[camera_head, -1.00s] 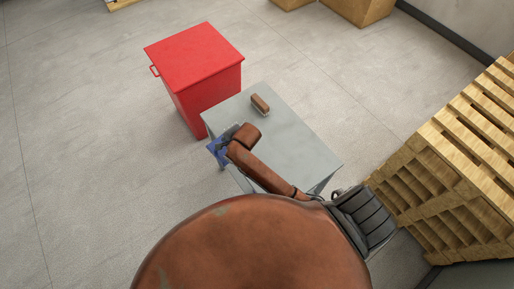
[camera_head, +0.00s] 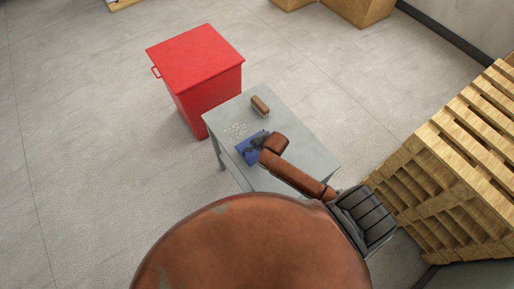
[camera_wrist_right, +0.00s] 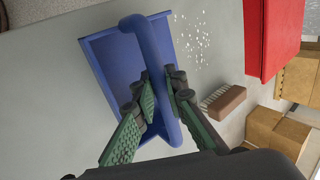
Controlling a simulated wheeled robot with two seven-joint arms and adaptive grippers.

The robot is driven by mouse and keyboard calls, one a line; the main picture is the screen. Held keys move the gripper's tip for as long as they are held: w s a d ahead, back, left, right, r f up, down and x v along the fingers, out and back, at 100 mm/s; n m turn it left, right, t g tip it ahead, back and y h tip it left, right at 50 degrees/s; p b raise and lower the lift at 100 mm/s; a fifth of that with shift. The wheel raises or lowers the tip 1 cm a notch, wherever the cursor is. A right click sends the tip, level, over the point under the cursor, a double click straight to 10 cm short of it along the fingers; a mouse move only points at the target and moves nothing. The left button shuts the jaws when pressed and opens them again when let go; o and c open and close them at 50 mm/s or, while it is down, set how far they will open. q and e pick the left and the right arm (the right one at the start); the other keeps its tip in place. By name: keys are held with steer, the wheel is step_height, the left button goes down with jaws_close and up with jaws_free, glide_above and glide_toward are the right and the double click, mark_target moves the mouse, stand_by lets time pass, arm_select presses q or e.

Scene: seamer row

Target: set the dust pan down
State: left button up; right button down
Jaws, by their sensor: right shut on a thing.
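The blue dust pan (camera_head: 250,150) is over the left front part of the grey table (camera_head: 300,135). In the right wrist view the dust pan (camera_wrist_right: 110,65) shows its flat pan and thick handle. My right gripper (camera_head: 259,143) is shut on that handle, with the green-padded fingers (camera_wrist_right: 160,92) on either side of it. I cannot tell whether the pan touches the table top. My left gripper is not in view.
White bits (camera_head: 236,130) lie scattered on the table beside the pan. A brown brush (camera_head: 260,106) lies at the table's back edge. A red bin (camera_head: 196,70) stands behind the table. Wooden pallets (camera_head: 455,160) are stacked at the right.

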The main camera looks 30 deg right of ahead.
mark_target(257, 152)
steer(key=f, duration=0.1)
steer(key=d+f, duration=0.1)
steer(key=f, duration=0.1)
steer(key=shift+s, duration=0.15)
steer(key=shift+a+f, duration=0.1)
steer(key=shift+f, duration=0.45)
steer(key=c, duration=2)
jaws_free()
steer(key=shift+o, duration=0.2)
steer(key=shift+r, duration=0.1)
steer(key=v, duration=1.2)
steer(key=shift+p, duration=0.4)
